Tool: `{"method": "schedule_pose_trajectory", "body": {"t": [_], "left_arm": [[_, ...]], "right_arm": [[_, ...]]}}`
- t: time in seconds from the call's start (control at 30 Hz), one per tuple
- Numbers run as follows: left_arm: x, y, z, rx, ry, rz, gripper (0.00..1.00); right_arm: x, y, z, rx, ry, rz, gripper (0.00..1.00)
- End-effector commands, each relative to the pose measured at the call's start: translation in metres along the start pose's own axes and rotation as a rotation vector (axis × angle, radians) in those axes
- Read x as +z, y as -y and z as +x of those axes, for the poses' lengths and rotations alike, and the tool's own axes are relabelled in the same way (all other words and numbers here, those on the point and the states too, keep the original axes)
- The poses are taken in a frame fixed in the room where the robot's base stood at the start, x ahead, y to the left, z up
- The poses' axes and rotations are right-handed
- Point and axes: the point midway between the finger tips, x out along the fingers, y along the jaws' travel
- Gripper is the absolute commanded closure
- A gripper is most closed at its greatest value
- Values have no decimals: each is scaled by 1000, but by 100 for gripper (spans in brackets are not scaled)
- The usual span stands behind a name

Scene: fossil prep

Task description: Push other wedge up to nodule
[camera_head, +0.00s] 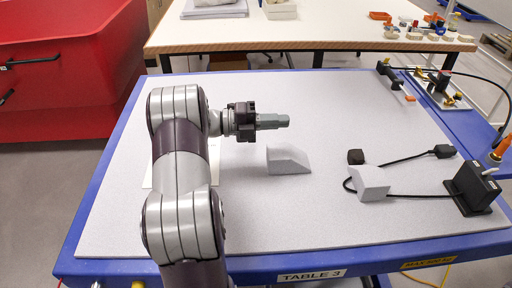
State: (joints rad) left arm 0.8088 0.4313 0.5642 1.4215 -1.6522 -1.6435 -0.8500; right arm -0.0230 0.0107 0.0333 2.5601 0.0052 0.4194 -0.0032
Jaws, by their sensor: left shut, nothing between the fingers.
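My left gripper (283,121) is shut and empty, pointing right above the grey tabletop. A pale grey wedge (288,161) with a sloping right side sits on the table just below the gripper in the picture. Another pale wedge-like block (370,184) stands further right, beside a black cable. A small dark brown lump (355,156), perhaps the nodule, sits just behind that second block, with a small gap between them in the picture. My right gripper is out of view.
A black cable runs from a black box (474,188) at the right to a black plug (443,151). Small devices (440,88) stand at the back right. A white sheet (152,175) lies partly under my arm. The middle back of the table (320,95) is clear.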

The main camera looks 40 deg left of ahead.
Motion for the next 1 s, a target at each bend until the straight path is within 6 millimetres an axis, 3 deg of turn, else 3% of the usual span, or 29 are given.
{"method": "schedule_pose_trajectory", "body": {"t": [0.3,0.7,0.83,1.0], "left_arm": [[0,-2,-67,0,2,-5,100],[0,-87,-64,0,0,-3,100],[0,-101,-63,0,-1,-3,100],[0,-100,-54,1,0,-1,100]], "right_arm": [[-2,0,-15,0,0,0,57],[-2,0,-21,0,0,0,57],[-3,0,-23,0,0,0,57],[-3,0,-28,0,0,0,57]]}}
